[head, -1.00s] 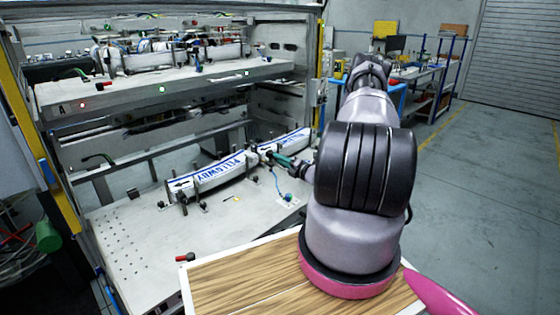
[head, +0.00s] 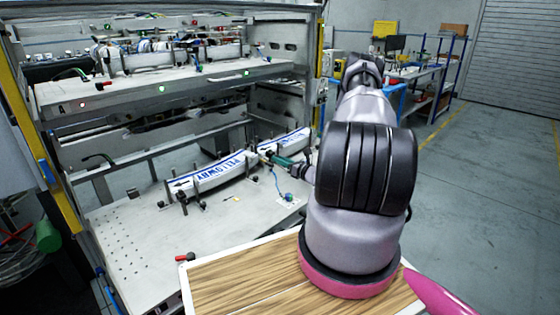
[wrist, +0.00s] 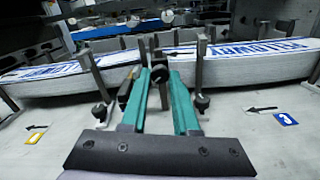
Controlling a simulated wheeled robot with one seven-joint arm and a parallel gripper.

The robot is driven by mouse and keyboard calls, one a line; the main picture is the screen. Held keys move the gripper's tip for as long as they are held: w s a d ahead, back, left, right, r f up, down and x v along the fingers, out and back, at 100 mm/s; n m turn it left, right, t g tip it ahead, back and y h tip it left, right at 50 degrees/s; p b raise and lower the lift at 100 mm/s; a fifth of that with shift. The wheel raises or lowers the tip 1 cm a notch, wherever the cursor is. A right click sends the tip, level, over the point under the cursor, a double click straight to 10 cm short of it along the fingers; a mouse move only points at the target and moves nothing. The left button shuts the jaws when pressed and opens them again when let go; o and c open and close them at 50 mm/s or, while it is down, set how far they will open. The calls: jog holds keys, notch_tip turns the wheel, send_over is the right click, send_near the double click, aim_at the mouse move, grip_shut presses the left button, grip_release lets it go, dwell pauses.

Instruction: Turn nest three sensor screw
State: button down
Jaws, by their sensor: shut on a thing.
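My gripper (wrist: 162,75) has two teal fingers, and they are closed on a small dark screw (wrist: 160,68) in front of the white label strip. The fingers hide much of the screw, so I cannot tell how far it is turned. In the head view my gripper (head: 272,157) reaches in from the right to the strip's front edge. A blue tag with the number 3 (wrist: 287,118) lies on the plate to the right of the fingers. The white strip (head: 215,174) with blue lettering runs behind the gripper between upright posts.
Black-knobbed clamps (wrist: 200,103) stand close beside the fingers. A yellow-edged tag (wrist: 36,134) lies to the left. An upper shelf (head: 160,90) with small lights overhangs the rear of the bench. The perforated front plate (head: 130,245) is mostly clear. A red-handled part (head: 184,258) sits at its front edge.

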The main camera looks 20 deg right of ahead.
jog(key=shift+n, duration=2)
jog(key=c, duration=0.7)
grip_release()
jog(key=shift+o, duration=0.2)
jog(key=v, duration=1)
jog(key=shift+s+d, duration=0.15)
jog(key=shift+s, duration=0.25)
